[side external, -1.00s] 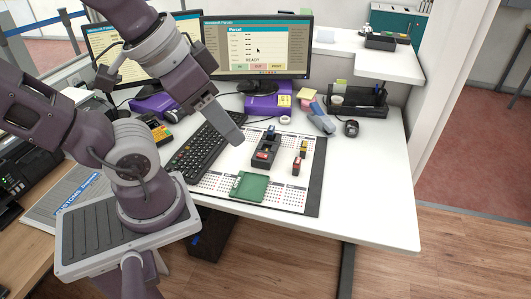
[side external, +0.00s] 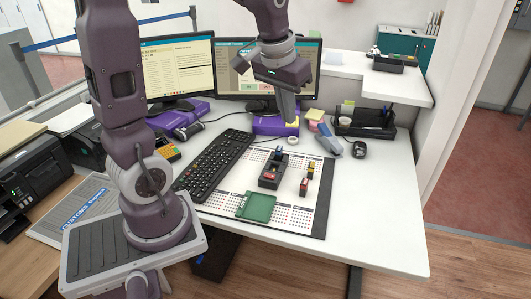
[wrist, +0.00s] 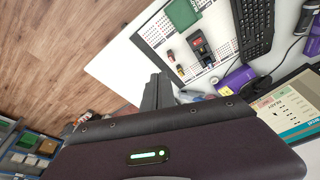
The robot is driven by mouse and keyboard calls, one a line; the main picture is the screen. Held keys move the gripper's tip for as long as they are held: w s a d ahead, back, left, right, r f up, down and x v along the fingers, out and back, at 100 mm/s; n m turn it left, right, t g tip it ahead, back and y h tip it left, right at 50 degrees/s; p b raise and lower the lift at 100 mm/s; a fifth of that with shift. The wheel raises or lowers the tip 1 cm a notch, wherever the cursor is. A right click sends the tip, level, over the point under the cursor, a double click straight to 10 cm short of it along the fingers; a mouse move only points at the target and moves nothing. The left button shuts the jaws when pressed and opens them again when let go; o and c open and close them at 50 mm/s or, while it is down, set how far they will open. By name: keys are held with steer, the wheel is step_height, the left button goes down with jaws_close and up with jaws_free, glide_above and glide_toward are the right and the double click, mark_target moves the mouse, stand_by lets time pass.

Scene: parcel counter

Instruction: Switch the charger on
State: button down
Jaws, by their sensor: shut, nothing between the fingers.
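The charger (side external: 271,178) is a dark grey block on the white calendar mat, with a red switch-like part on its near end and a blue piece at its far end. It also shows in the wrist view (wrist: 204,52), where the red part (wrist: 196,41) faces the green tray. Whether the switch is on is too small to tell. My gripper (side external: 290,118) is shut and empty. It hangs in front of the right monitor, beyond the charger and apart from it. Its dark fingers also show in the wrist view (wrist: 158,92).
A black keyboard (side external: 213,166) is at the left. A scanner (side external: 328,143) and mouse (side external: 360,150) lie behind right. The desk's right front is clear.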

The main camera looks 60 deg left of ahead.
steer(key=w+a+f+n+g, duration=0.1)
steer(key=w+a+f+n, duration=0.1)
steer(key=w+a+f, duration=0.3)
steer(key=n+g+h, duration=0.1)
steer(key=n+g, duration=0.1)
steer(key=n, duration=0.1)
glide_above(265, 174)
step_height(265, 174, down, 25)
steer(key=shift+a+r, duration=0.1)
steer(key=shift+a, duration=0.05)
steer(key=shift+f, duration=0.55)
steer(key=shift+f, duration=0.65)
stand_by(0.4)
step_height(265, 174, up, 8)
stand_by(3.4)
